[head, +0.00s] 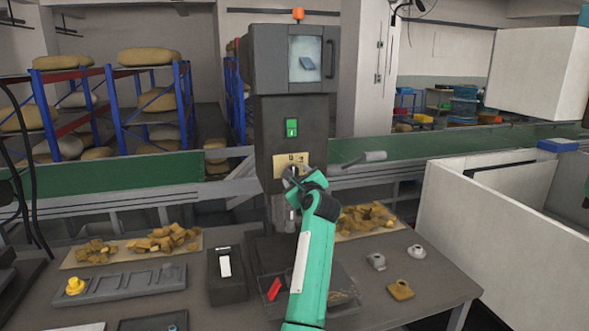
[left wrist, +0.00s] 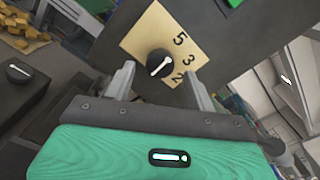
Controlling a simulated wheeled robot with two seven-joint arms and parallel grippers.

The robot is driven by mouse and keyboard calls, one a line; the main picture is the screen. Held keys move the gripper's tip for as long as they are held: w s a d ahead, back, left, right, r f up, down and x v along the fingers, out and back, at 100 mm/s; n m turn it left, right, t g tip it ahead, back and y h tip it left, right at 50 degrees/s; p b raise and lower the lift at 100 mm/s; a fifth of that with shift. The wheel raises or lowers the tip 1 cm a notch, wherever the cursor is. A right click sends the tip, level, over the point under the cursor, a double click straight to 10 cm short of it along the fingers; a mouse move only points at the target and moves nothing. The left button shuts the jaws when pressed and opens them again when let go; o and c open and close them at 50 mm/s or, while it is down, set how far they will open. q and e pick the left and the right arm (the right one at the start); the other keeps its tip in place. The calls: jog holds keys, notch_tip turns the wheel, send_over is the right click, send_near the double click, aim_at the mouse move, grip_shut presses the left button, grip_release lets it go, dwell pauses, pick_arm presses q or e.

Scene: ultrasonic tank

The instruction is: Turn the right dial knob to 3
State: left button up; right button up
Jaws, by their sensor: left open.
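A black dial knob (left wrist: 160,64) with a white pointer line stands on a tan plate (left wrist: 150,30) marked 5, 3 and 2. In the left wrist view its line slants up to the right, roughly between the 5 and the 3; I cannot tell its exact setting. My left gripper (left wrist: 160,72) is open, one finger on each side of the knob, with no clear contact. In the head view the tan plate (head: 285,159) is on the dark machine column, and my left gripper (head: 300,178) covers the knob there. My right gripper is not in view.
A second black knob (left wrist: 18,73) with a white mark sits at the left of the wrist view. The machine (head: 262,132) has a green switch (head: 291,128) above the plate.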

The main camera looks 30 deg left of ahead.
pick_arm(q)
jog(key=shift+x, duration=1.4)
jog(key=c, duration=1)
jog(key=shift+p, duration=0.3)
